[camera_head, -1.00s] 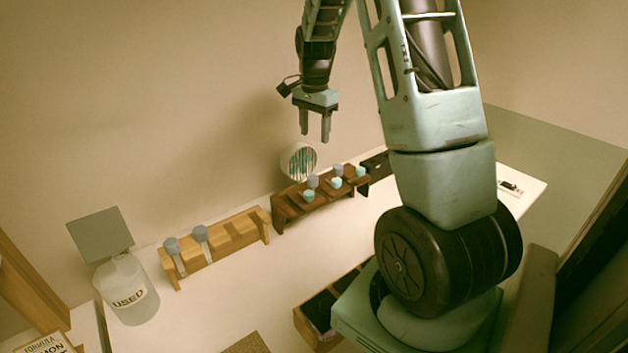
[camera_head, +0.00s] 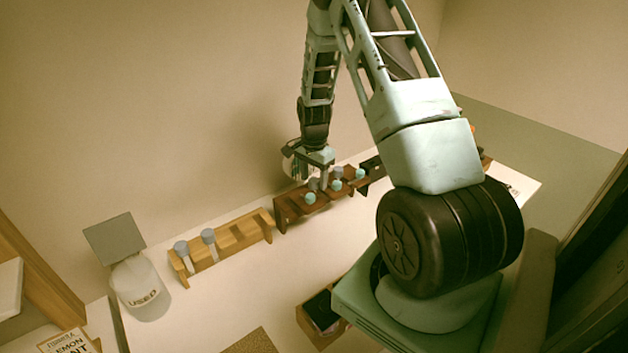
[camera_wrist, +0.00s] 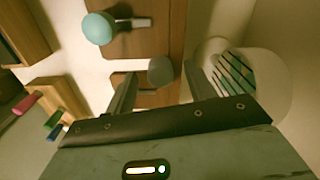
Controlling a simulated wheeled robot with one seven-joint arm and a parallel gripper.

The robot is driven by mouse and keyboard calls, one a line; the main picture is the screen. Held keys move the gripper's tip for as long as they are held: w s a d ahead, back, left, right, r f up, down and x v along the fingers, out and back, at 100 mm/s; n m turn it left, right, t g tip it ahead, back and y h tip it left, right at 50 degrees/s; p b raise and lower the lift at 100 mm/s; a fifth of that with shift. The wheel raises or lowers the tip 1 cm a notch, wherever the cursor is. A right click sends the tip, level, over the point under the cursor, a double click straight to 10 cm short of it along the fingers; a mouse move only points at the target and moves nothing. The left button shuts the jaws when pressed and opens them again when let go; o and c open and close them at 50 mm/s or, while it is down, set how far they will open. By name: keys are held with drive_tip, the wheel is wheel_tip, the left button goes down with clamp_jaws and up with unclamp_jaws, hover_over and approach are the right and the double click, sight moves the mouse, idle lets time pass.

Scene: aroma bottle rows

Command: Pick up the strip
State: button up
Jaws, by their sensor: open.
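Thin teal strips (camera_wrist: 236,74) stand in a round white cup (camera_wrist: 278,88) at the right of the wrist view. In the head view the cup (camera_head: 287,167) is mostly hidden behind my gripper. My gripper (camera_head: 320,183) is low over the dark brown rack (camera_head: 284,210), pointing down. In the wrist view the open fingers (camera_wrist: 160,74) have a grey round stopper (camera_wrist: 160,70) showing between them; I cannot tell whether they touch it. The strips are beside the right finger, outside the jaws.
Teal stoppers (camera_wrist: 98,28) stand close by on the dark rack. A light wooden rack (camera_head: 240,236) with two grey-topped bottles and a jar marked USED (camera_head: 138,284) stand left. An open box (camera_head: 312,318) is in front. White tabletop between is clear.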

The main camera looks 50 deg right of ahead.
drive_tip(key=shift+f, duration=0.35)
drive_tip(key=c, duration=0.9)
drive_tip(key=shift+r, duration=0.15)
wheel_tip(320, 180, up, 18)
drive_tip(key=b, duration=0.6)
